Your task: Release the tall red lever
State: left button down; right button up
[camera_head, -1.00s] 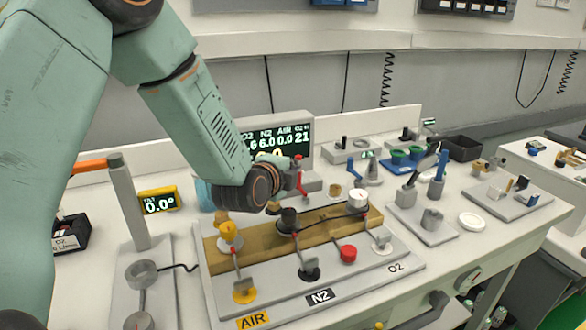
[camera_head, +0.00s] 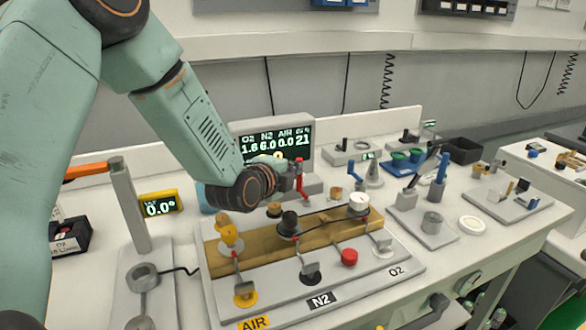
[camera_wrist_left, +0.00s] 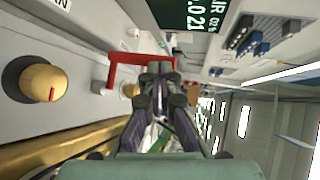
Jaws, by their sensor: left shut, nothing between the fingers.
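The tall red lever (camera_head: 302,186) stands upright in front of the gas display in the head view. In the left wrist view the red lever (camera_wrist_left: 126,58) looks like a bent bar, with one end at its grey base and its long part running to the fingertips. My left gripper (camera_head: 292,179) is just left of the lever in the head view. In the left wrist view the gripper (camera_wrist_left: 161,72) is shut and empty, its fingertips at the bar. I cannot tell whether they touch it. My right gripper is out of view.
The gas display (camera_head: 265,143) is behind the lever. In front lies a manifold board (camera_head: 390,272) with yellow, black and white knobs and a red button (camera_head: 349,257). A grey post with an orange arm (camera_head: 130,205) stands left. Blue-handled fixtures (camera_head: 438,183) are at right.

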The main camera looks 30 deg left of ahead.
pick_arm(q)
jog(key=shift+h, duration=0.3)
jog(key=shift+w+a+m, duration=0.1)
jog(key=shift+a+m, duration=0.05)
jog(key=shift+m, duration=0.25)
